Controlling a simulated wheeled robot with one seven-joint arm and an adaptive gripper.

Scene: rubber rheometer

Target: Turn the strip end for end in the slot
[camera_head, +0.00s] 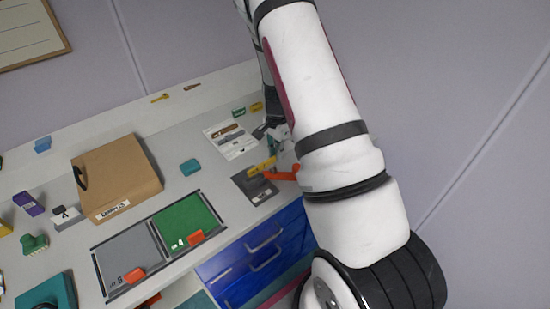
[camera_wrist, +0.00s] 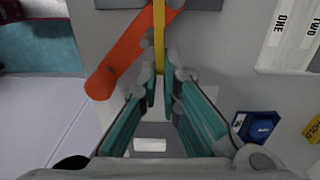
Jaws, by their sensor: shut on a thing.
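My gripper (camera_wrist: 160,65) has teal-padded fingers, closed on the end of a narrow yellow strip (camera_wrist: 159,22) in the wrist view. The strip runs from between the fingertips to the top edge, passing over or beside an orange-red round bar (camera_wrist: 125,55). In the head view the yellow strip (camera_head: 262,165) shows above a dark grey plate (camera_head: 248,184), near the orange bar (camera_head: 283,175). My gripper is mostly hidden behind my arm there. I cannot make out a slot, or whether the strip touches the plate.
A white card (camera_head: 240,151) with dark tools lies behind the plate; its printed words show in the wrist view. A blue block (camera_wrist: 257,127) and a yellow block (camera_wrist: 313,128) stand nearby. A cardboard box (camera_head: 118,175) and a grey-and-green tray (camera_head: 154,230) occupy the left.

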